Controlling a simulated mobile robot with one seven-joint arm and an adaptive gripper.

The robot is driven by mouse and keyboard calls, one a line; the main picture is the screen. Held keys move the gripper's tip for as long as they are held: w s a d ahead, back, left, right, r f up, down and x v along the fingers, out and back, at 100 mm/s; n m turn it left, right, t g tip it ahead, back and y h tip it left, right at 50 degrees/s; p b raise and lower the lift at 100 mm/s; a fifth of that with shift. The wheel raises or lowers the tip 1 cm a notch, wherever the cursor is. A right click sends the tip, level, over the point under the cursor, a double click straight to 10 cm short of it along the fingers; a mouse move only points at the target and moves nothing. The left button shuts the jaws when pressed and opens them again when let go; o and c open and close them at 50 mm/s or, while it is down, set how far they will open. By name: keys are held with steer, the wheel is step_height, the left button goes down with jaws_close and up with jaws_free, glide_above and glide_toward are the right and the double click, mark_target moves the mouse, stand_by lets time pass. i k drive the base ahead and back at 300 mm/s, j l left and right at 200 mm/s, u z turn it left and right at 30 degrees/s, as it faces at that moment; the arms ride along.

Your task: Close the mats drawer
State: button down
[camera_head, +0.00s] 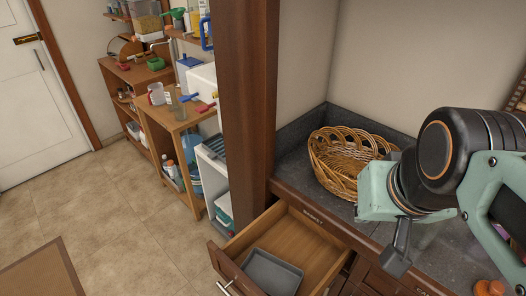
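A wooden drawer (303,243) stands pulled out below the dark counter, at the bottom centre. Its front panel (232,268) faces lower left and carries a metal handle (224,288), partly cut off by the picture's bottom edge. A small label sits on the frame above the drawer; I cannot read it surely as mats. A grey tray (272,272) lies inside the drawer. My gripper (398,262) hangs over the counter, right of the drawer and apart from it. Its dark finger end points down; whether it is open or shut does not show.
A wicker basket (345,158) stands on the counter (292,170) behind my gripper. A tall wooden post (249,110) rises left of the counter. Shelves (178,112) with bottles and tools line the left wall. The tiled floor (130,225) is open, with a mat (42,276) at lower left.

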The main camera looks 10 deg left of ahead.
mark_target(282, 231)
steer(key=k+j+u, duration=0.1)
steer(key=u, duration=0.25)
steer(key=j+u, duration=0.4)
steer(key=k+l+z, duration=0.1)
steer(key=l, duration=0.25)
steer(key=k+l+z, duration=0.1)
steer(key=k+l, duration=0.3)
steer(key=l, duration=0.3)
steer(key=k+l+z, duration=0.15)
steer(key=l, duration=0.2)
steer(key=i+j+u, duration=0.2)
steer(key=i+j, duration=0.2)
steer(key=j, duration=0.15)
